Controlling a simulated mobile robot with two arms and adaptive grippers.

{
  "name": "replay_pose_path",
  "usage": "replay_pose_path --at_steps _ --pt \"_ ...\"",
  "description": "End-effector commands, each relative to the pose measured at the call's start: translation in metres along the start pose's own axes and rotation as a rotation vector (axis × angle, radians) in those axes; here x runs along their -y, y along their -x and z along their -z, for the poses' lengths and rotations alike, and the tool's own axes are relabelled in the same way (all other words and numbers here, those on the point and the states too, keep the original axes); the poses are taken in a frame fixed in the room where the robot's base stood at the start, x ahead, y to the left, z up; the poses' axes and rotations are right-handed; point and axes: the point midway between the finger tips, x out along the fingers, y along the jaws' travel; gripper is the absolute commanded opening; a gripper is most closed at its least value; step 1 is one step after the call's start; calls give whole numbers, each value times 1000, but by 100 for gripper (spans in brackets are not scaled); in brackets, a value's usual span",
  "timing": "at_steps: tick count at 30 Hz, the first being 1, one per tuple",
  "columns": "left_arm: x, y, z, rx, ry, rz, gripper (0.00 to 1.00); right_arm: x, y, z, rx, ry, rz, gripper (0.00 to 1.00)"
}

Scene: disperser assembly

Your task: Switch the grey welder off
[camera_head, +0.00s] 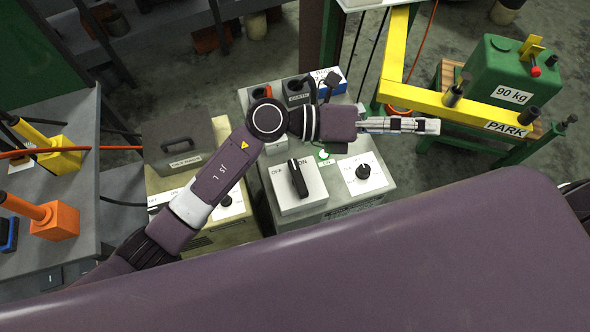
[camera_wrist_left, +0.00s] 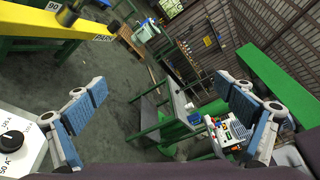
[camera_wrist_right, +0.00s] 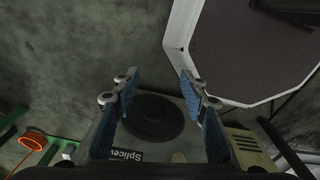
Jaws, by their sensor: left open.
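The grey welder (camera_head: 334,199) stands at the centre of the head view. On its top are a black rotary switch (camera_head: 297,178) between OFF and ON labels and a smaller black dial (camera_head: 363,172). The switch handle points up and slightly left in the picture; its exact setting is hard to tell. A green lamp (camera_head: 324,154) looks lit. My left gripper (camera_head: 435,126) is over the welder's far right side, pointing right, away from the switch. The left wrist view shows its fingers (camera_wrist_left: 160,105) apart and empty. My right gripper (camera_wrist_right: 158,85) is open and empty in its wrist view.
A beige machine (camera_head: 185,150) stands left of the welder. A yellow PARK beam (camera_head: 440,95) and green 90 kg weight (camera_head: 510,75) are at right. A grey box labelled "Splice..." (camera_wrist_right: 165,152) is below my right gripper.

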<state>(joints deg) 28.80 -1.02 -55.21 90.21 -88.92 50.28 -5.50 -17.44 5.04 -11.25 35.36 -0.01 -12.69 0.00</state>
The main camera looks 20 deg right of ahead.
Motion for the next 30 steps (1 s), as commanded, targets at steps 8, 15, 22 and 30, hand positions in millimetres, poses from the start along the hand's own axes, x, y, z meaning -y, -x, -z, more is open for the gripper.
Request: replay_pose_path --at_steps 8,15,22,30 --pt "-110 71 101 -830 -454 -514 97 6 7 7 -9 0 7 40" --pt "-156 165 83 -1168 -567 -855 97 13 9 10 -13 -1 15 40" --pt "-172 176 88 -1206 -568 -898 97 12 17 11 -14 0 15 40" --pt "-207 171 112 -1204 -567 -895 97 6 30 10 -12 2 7 40"
